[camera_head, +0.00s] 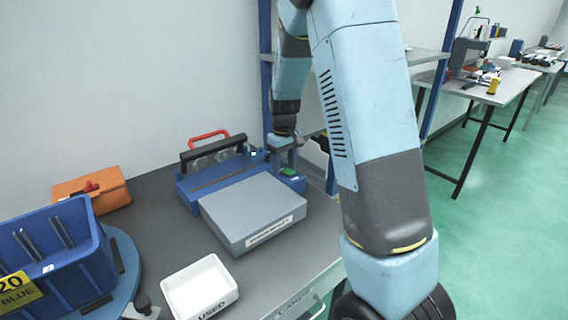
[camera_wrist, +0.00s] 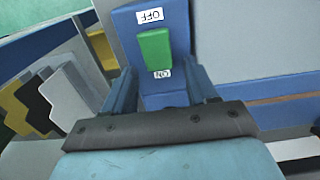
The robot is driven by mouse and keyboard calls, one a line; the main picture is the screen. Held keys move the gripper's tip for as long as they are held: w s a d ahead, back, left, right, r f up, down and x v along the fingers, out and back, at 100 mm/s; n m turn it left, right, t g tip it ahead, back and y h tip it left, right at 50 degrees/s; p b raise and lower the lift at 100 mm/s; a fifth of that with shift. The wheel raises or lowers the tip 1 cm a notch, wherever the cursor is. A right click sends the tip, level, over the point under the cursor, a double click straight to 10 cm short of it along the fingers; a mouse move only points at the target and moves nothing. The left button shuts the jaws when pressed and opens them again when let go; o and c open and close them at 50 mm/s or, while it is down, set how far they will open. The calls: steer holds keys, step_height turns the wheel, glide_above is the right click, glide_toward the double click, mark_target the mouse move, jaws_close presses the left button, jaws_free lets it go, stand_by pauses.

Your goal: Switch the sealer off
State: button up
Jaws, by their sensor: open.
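The sealer (camera_head: 185,190) is a blue machine with a raised red handle (camera_head: 208,137) and a grey plate in front, on the bench. Its green switch (camera_head: 289,172) is on the right end. In the wrist view the green switch (camera_wrist: 155,50) sits on a blue housing between an OFF label and an ON label, both upside down. It lies close to the ON label, which is partly covered; its exact tilt is unclear. My gripper (camera_wrist: 163,86) is open and empty, its fingers on either side of the housing. In the head view my gripper (camera_head: 284,150) is just above the switch.
A white tray marked USED (camera_head: 163,290) stands at the bench front. A blue bin (camera_head: 85,262) on a round blue stand and an orange box (camera_head: 65,190) are at left. Blue shelf posts (camera_head: 266,60) rise behind my arm. Bench space between bin and sealer is clear.

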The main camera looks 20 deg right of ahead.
steer(key=shift+c, duration=0.2)
steer(key=c, duration=1)
steer(key=shift+s+d+r+t+y, duration=0.15)
steer(key=shift+s+t+y, duration=0.15)
steer(key=shift+t, duration=0.55)
steer(key=shift+s+d+r+t+y, duration=0.15)
steer(key=shift+t+y, duration=0.25)
steer(key=shift+t, duration=0.45)
steer(key=shift+a, duration=0.1)
steer(key=o, duration=1)
steer(key=shift+o, duration=0.2)
